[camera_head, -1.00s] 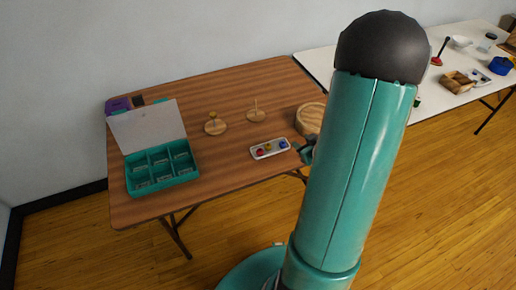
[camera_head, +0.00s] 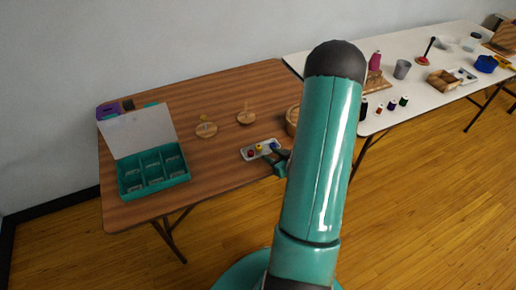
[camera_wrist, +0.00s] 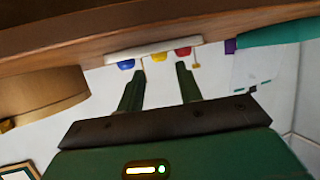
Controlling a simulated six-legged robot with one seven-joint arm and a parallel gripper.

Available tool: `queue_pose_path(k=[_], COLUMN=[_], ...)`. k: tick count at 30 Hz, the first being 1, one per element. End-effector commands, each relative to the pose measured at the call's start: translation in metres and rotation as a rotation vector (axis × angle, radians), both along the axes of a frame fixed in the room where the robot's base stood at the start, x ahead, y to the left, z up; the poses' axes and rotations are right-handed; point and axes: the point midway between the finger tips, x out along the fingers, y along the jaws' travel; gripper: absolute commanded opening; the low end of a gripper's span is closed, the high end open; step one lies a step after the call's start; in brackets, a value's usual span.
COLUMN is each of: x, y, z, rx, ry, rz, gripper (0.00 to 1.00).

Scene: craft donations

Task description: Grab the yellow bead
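The yellow bead (camera_head: 259,147) sits on a small white tray (camera_head: 246,158) near the table's front edge, between a red bead (camera_head: 250,153) and a blue bead (camera_head: 274,146). My gripper (camera_head: 279,158) is just at the tray's front right side, partly hidden by my arm. The wrist view appears upside down, with the table at the top. In it my gripper (camera_wrist: 160,69) is open and empty, its two fingers spread toward the yellow bead (camera_wrist: 156,55). The bead appears between the fingertips, apparently just beyond them.
A teal compartment box (camera_head: 155,175) with its lid raised stands at the left. Two wooden discs with pegs, one (camera_head: 206,130) with a yellow piece and one (camera_head: 246,118), stand behind the tray. A round wooden object (camera_head: 292,122) is to the right. A white table (camera_head: 425,98) holds several items.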

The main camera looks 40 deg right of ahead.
Motion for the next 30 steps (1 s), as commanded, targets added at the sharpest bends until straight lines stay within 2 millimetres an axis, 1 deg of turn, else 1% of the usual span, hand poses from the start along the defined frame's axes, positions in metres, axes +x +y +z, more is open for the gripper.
queue_pose_path(k=[1,5,12,15,18,23,26,28,30], x=[0.005,0.012,0.045,0.055,0.058,0.058,0.058,0.058,0.058], y=[0.000,0.000,-0.001,-0.002,-0.002,-0.002,-0.002,-0.002,-0.002], z=[-0.002,-0.005,-0.017,-0.021,-0.022,-0.022,-0.021,-0.021,-0.021], rx=[0.000,0.000,0.000,0.000,0.000,0.000,0.000,0.000,0.000], ry=[0.000,0.001,0.001,0.001,0.001,0.000,0.001,0.001,0.001], rz=[0.002,0.001,0.005,0.004,0.003,0.003,0.003,0.002,0.002], gripper=[0.35,0.35,0.35,0.35,0.35,0.35,0.18,0.04,0.03])
